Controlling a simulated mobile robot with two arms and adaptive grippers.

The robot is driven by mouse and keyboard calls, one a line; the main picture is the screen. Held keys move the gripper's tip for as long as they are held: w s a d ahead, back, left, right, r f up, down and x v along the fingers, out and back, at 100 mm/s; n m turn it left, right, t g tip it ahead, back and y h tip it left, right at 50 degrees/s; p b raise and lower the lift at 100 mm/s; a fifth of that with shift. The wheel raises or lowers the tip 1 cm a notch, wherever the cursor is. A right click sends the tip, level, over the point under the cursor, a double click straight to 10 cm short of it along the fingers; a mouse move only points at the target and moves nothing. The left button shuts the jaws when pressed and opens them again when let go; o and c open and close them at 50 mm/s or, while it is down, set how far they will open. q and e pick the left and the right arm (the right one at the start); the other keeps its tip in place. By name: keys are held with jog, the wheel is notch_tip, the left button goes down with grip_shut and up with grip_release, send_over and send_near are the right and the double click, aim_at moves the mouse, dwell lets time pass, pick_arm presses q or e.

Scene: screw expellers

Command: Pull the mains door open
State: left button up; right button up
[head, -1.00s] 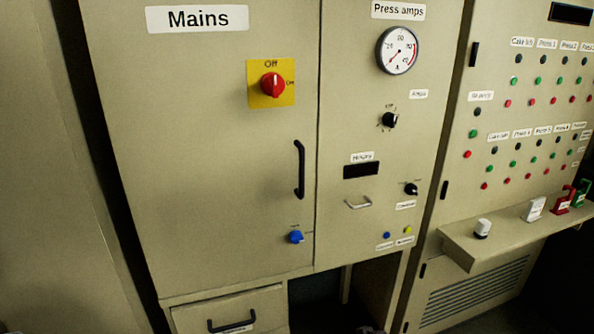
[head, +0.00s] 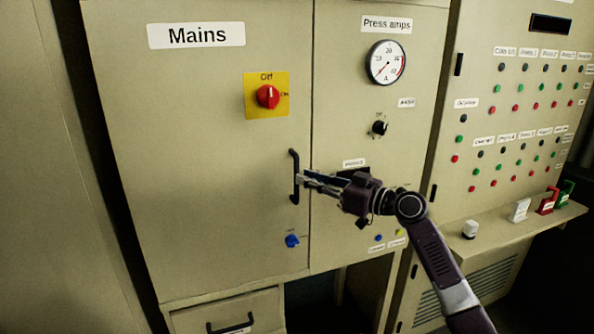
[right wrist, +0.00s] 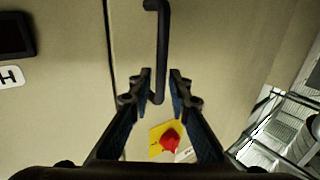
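The mains door (head: 200,200) is a beige cabinet door under a "Mains" label (head: 196,35), and it looks shut. Its black vertical bar handle (head: 294,161) is at its right edge. My right gripper (head: 300,181) reaches in from the right, its fingertips at the lower half of the handle. In the right wrist view the handle (right wrist: 163,40) runs down between the two open fingers (right wrist: 160,86), with small gaps on both sides. The red rotary switch (head: 268,96) on its yellow plate also shows in the right wrist view (right wrist: 169,141). My left gripper is not in view.
The press amps panel (head: 345,105), with a gauge (head: 386,62) and knobs, is right of the door; my right arm crosses it. A blue knob (head: 292,241) is below the handle. A ledge (head: 510,237) juts out at the right. A drawer (head: 225,310) is under the door.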

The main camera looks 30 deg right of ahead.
aim_at(297, 199)
jog(key=p+x, duration=0.1)
jog(key=x, duration=0.3)
jog(key=shift+s+r, duration=0.1)
jog(key=shift+c, duration=0.5)
grip_shut()
